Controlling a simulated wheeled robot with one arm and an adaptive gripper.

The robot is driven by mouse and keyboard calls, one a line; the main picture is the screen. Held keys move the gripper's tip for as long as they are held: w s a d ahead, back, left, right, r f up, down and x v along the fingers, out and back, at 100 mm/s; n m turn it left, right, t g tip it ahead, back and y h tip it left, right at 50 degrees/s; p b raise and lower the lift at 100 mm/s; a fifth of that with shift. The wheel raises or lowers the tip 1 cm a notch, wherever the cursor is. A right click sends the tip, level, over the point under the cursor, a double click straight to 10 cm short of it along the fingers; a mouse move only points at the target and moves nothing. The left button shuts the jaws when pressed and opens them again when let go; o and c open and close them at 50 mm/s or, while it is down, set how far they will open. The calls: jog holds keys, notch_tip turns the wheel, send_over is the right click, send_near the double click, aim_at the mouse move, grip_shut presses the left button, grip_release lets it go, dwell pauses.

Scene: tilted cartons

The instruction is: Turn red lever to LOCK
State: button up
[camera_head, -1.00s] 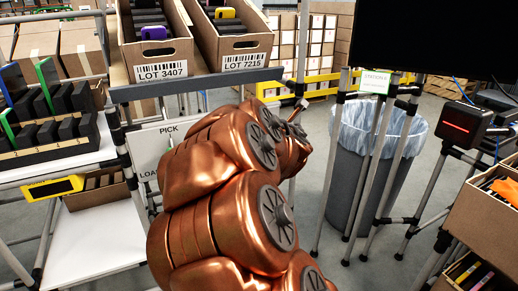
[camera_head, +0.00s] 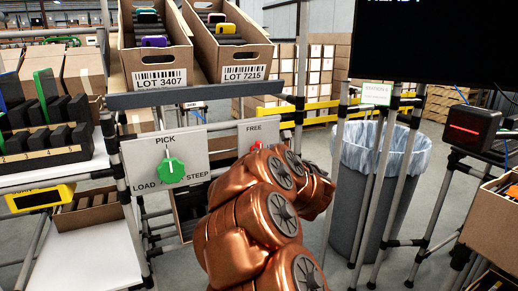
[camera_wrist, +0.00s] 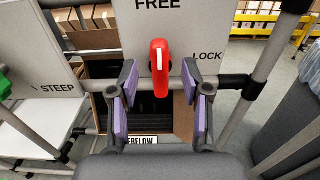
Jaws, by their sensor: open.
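The red lever (camera_wrist: 159,68) stands on a grey panel (camera_wrist: 188,22) in the wrist view. It is roughly upright, with a white mark at its upper end near the word FREE; the word LOCK is to its lower right. My gripper (camera_wrist: 160,108) is open, its purple-padded fingers on either side of and just below the lever, apart from it. In the head view only a small part of the red lever (camera_head: 256,146) shows under FREE. My copper-coloured arm hides the rest of it and the gripper.
A green knob (camera_head: 171,170) sits on a panel marked PICK, LOAD and STEEP, left of my arm. Tilted cartons (camera_head: 152,52) rest on the shelf above. Metal posts (camera_wrist: 262,70) stand right of the lever panel, and a grey bin (camera_head: 366,190) is further right.

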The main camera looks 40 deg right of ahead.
aim_at(259, 146)
jog(key=shift+b+x, duration=0.3)
jog(key=shift+x, duration=2.35)
grip_shut()
